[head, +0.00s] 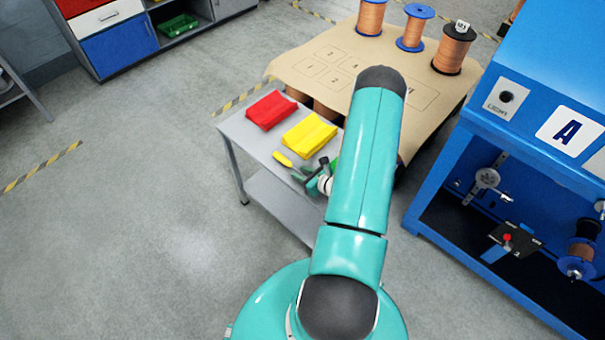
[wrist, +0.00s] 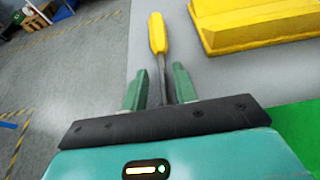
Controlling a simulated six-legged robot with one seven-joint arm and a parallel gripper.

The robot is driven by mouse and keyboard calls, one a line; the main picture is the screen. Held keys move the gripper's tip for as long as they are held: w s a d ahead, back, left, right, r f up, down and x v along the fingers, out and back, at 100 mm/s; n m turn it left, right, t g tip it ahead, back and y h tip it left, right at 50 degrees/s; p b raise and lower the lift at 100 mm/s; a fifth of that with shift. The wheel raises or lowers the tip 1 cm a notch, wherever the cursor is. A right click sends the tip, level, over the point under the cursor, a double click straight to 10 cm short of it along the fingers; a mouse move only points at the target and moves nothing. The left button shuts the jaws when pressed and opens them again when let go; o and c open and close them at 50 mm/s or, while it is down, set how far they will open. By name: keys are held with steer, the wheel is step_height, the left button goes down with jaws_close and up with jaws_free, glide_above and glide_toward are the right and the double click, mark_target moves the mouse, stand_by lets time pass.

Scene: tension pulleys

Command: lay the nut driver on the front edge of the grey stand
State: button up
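The nut driver (head: 283,160) has a yellow handle and shows over the top of the grey stand (head: 240,130). In the wrist view, the nut driver (wrist: 158,35) points away from me, and its thin dark shaft runs back between my fingers. My gripper (wrist: 160,82) has two green fingers standing apart, with a gap on each side of the shaft. In the head view, my gripper (head: 300,173) is low over the stand, partly hidden by my arm. The shaft's near end is hidden. I cannot tell whether the driver touches the stand (wrist: 205,78).
A red bin (head: 271,110) and a yellow bin (head: 309,137) stand on the stand's far part. A brown table (head: 320,62) with wire spools is behind. A blue machine (head: 440,165) marked A is at right. The floor at left is clear.

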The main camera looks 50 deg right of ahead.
steer(key=shift+r, duration=0.2)
steer(key=v, duration=1.2)
steer(key=w+a+r+n+g+y, duration=0.2)
steer(key=w+a+r+n+y, duration=0.2)
steer(key=w+a+r+n, duration=0.25)
steer(key=w+a+r+n+g+y, duration=0.2)
steer(key=w+a+r+n+y, duration=0.15)
steer(key=a+r+n, duration=0.5)
steer(key=s+a+r+n+g+h, duration=0.1)
steer(key=s+a+r+n+g, duration=0.25)
steer(key=a+r+n, duration=0.35)
steer(key=s+a+r+n+g+h, duration=0.1)
steer(key=s+a+r+n+g, duration=0.1)
steer(key=a+r+n+g, duration=0.45)
steer(key=s+a+r+n+t+h, duration=0.2)
steer(key=s+r+n+t+h, duration=0.1)
steer(key=r, duration=0.3)
steer(key=s+a+r+n+t+h, duration=0.2)
steer(key=s+r+n+t+h, duration=0.1)
steer(key=r, duration=0.3)
steer(key=shift+a+r+n, duration=0.2)
steer(key=shift+r+n, duration=0.2)
steer(key=shift+n, duration=0.25)
steer(key=shift+s, duration=0.15)
